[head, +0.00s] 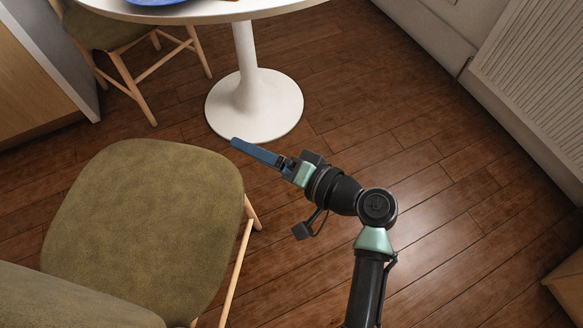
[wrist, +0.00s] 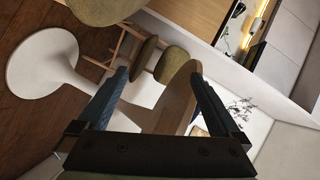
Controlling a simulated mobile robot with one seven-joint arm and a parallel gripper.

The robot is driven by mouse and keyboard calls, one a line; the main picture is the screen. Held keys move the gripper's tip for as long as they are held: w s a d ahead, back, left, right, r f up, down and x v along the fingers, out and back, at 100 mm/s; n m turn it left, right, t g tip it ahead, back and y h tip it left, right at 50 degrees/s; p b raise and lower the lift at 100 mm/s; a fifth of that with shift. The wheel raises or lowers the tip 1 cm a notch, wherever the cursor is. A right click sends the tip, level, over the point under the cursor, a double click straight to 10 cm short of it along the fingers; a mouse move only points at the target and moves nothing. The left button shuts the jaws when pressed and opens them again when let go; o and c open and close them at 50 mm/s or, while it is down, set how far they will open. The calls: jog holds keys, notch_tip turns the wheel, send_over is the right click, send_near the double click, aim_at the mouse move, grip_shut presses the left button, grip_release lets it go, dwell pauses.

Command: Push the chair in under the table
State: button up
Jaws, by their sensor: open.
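The near chair has an olive seat (head: 150,215) and light wooden legs. It stands at the left in the head view, its backrest (head: 70,300) toward the bottom edge and its seat front facing the table. The round table (head: 215,13) is at the top, on a white pedestal (head: 248,75) with a round foot. A gap of floor shows between seat and foot. My gripper (head: 238,144) is off the seat's front right corner; its blue fingers overlap there. Contact with the chair is not visible. In the wrist view, my gripper (wrist: 160,73) is open with nothing between the fingertips.
A second olive chair (head: 112,28) stands at the table's left side, beside a cabinet (head: 35,75). A white wall with a slatted panel (head: 535,70) runs along the right. A wooden box corner (head: 568,280) shows at lower right. The floor right of the pedestal is clear.

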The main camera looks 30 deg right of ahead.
aim_at(248, 199)
jog(key=s+d+f+m+b, duration=0.1)
jog(key=s+f+b, duration=0.3)
jog(key=f, duration=0.4)
jog(key=s+d+f+m+t+y+b, duration=0.1)
jog(key=s+f+m+b, duration=0.2)
jog(key=f, duration=0.6)
jog(key=shift+s+t+b, duration=0.3)
jog(key=shift+s+b, duration=0.5)
jog(key=shift+s, duration=0.45)
jog(key=b+x, duration=0.4)
jog(key=x, duration=0.7)
jog(key=shift+w+a+b, duration=0.15)
jog(key=shift+a+b, duration=0.05)
jog(key=shift+b, duration=0.1)
jog(key=shift+w+a+r, duration=0.2)
jog(key=shift+w+a, duration=0.25)
jog(key=shift+w, duration=0.25)
grip_shut()
